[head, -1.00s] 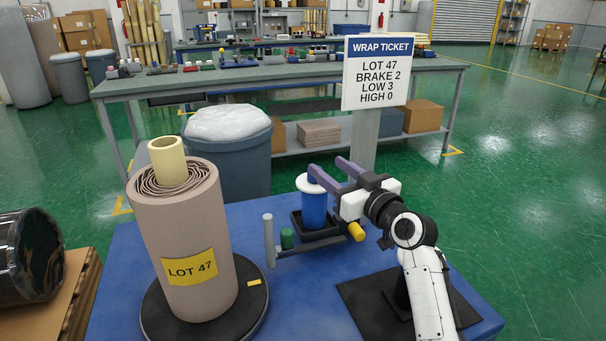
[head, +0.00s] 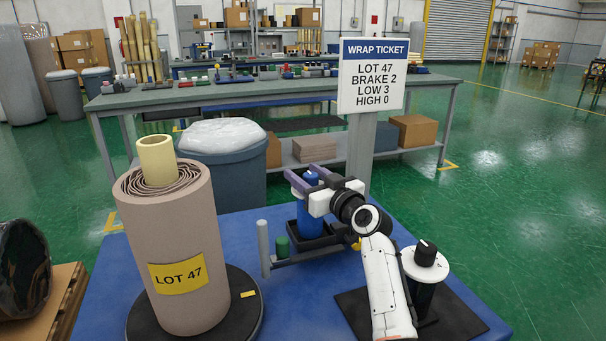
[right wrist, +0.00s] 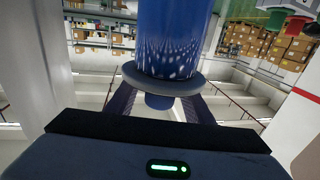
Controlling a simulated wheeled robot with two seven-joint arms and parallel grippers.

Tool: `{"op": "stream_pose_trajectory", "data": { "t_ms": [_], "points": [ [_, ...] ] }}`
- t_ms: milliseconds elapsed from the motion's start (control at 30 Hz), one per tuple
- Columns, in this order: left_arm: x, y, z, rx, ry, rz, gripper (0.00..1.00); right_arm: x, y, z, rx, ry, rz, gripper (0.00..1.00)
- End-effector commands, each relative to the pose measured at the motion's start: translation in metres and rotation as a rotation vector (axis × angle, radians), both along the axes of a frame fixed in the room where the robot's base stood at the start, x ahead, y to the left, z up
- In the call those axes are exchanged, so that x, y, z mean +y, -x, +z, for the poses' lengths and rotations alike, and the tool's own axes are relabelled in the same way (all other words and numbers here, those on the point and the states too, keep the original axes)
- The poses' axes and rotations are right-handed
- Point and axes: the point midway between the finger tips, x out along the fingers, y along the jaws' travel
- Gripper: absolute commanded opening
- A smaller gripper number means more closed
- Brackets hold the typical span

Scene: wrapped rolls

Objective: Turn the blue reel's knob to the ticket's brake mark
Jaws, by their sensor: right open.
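The blue reel (head: 310,225) stands upright in a dark holder on the blue table, its top partly covered by my gripper. In the right wrist view the blue reel (right wrist: 172,35) ends in a grey flange, with a small blue knob (right wrist: 160,101) on it. My right gripper (head: 300,171) is at the reel's top, its purple fingers open on either side of the knob. Contact cannot be told. The knob's marks are not readable. The wrap ticket (head: 372,78) reads LOT 47, BRAKE 2, LOW 3, HIGH 0. My left gripper is not in view.
A tall wrapped LOT 47 roll (head: 175,245) stands on a black turntable at left. A grey post (head: 263,250) and green cylinder (head: 282,247) stand left of the reel. A black knob on a white disc (head: 426,257) stands at right, beside my arm.

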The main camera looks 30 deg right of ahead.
Motion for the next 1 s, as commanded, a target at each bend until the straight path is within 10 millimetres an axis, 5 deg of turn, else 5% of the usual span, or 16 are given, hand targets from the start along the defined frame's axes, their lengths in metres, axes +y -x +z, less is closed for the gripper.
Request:
{"op": "stream_pose_trajectory", "data": {
  "t_ms": [400,667,1000],
  "points": [
    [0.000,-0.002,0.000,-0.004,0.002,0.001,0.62,0.000,-0.011,0.000,0.000,0.000,0.000,0.47],
    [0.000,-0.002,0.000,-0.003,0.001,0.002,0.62,0.000,-0.011,0.000,0.000,0.000,0.001,0.07],
    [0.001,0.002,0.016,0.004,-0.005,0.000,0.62,-0.001,-0.010,0.004,0.003,0.000,-0.056,0.06]
  ]
}}
